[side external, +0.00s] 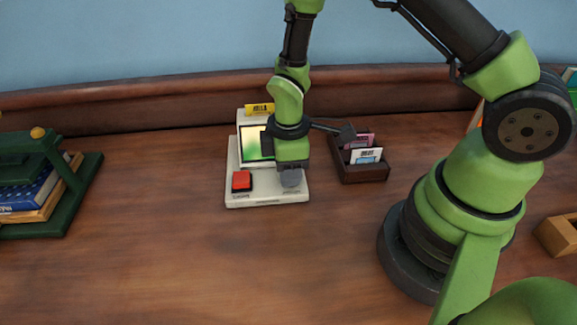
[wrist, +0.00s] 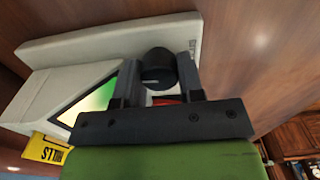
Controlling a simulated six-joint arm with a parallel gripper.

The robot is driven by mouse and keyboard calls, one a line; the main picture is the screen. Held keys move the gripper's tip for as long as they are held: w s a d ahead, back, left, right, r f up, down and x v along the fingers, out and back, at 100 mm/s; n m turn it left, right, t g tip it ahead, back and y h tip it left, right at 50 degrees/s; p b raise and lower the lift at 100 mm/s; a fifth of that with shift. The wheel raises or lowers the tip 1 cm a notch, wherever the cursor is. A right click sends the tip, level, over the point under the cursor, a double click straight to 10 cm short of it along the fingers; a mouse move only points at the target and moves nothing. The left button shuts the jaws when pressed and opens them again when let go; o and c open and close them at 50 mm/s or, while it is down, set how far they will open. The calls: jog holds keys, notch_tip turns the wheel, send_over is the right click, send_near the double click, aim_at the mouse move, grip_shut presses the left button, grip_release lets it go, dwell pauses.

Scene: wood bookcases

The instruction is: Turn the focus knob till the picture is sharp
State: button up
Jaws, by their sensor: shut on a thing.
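The cream viewer (side external: 233,187) stands on the wooden desk, and its pale body also shows in the wrist view (wrist: 60,85). Its screen (side external: 250,146) shows a soft yellow-green blur, partly hidden by my gripper; a slice of the screen shows in the wrist view (wrist: 92,103). The dark round focus knob (wrist: 158,64) sits between my two fingers in the wrist view. My gripper (side external: 291,180) points down at the front right of the viewer and is shut on the knob. A red button (side external: 241,180) is at the viewer's front left. A yellow card (side external: 259,109) sticks out of its top.
A dark wooden box (side external: 362,174) with several cards stands close to the right of the viewer. A green stand (side external: 80,190) with books is at the far left. A wooden tray edge (side external: 558,236) shows at the right. The front of the desk is clear.

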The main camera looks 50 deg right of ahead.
jog(key=m, duration=0.8)
jog(key=shift+d, duration=0.1)
jog(key=m, duration=0.4)
jog(key=shift+m, duration=2.1)
jog(key=o, duration=0.6)
jog(key=shift+o, duration=0.2)
notch_tip(320, 180, up, 10)
